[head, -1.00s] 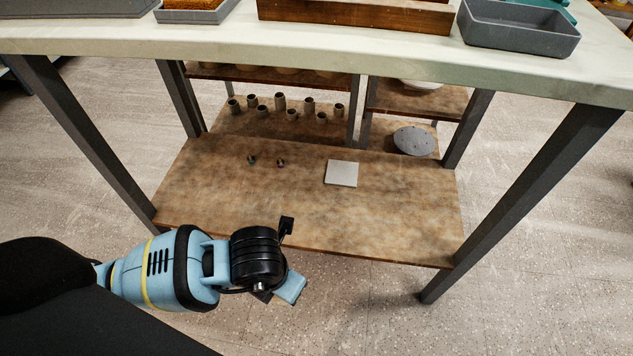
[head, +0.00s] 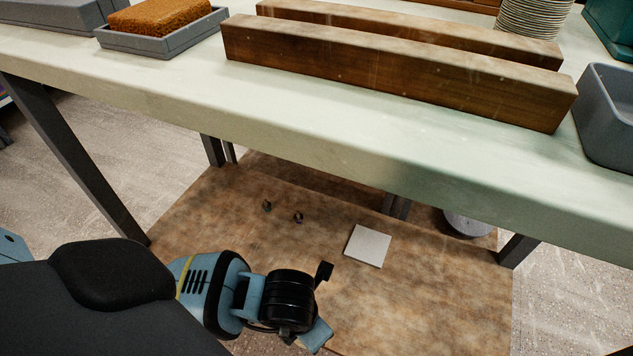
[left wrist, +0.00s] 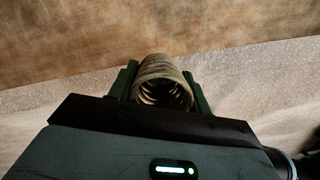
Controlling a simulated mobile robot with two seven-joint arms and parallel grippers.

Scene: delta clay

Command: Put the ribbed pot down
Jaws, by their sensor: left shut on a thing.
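The ribbed pot (left wrist: 160,68) is beige with rings around its wall. In the left wrist view its open mouth faces the camera. My left gripper (left wrist: 165,88) is shut on it, with one green finger on each side. My right gripper is not in view.
A pale square tile (head: 368,246) and two small dark pieces, one of them a knob (head: 298,217), lie on the lower shelf. Bare board surrounds them. The pale tabletop (head: 330,135) overhangs the shelf. Wooden beams (head: 400,75) and a grey bin (head: 608,120) stand on top.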

